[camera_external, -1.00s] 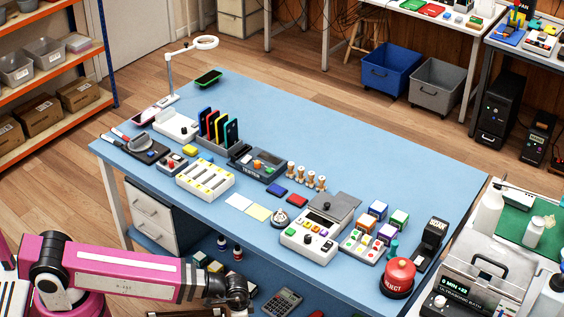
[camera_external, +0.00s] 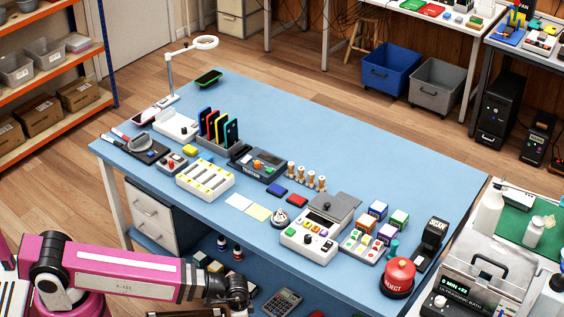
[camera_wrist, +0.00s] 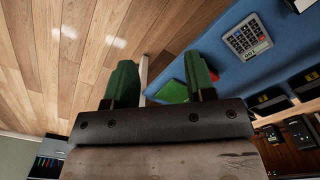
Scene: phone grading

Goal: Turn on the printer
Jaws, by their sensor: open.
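No thing is clearly marked as a printer. A white machine (camera_external: 309,242) with coloured buttons, a small dark display and a grey panel at its back stands on the blue table (camera_external: 330,135), near its front edge; I cannot tell whether it is the printer or whether it is on. My gripper (camera_wrist: 160,78) shows two green fingers apart, with nothing between them in the wrist view. In the external view my arm's end is low at the front, below the tabletop and left of the white machine; its fingers are not clear there.
A red domed button (camera_external: 398,273), coloured cubes (camera_external: 377,210) and a black stamp-like device (camera_external: 433,235) stand right of the machine. A bell (camera_external: 280,218) is left of it. A calculator (camera_wrist: 247,38) lies on the blue lower shelf. The table's back middle is clear.

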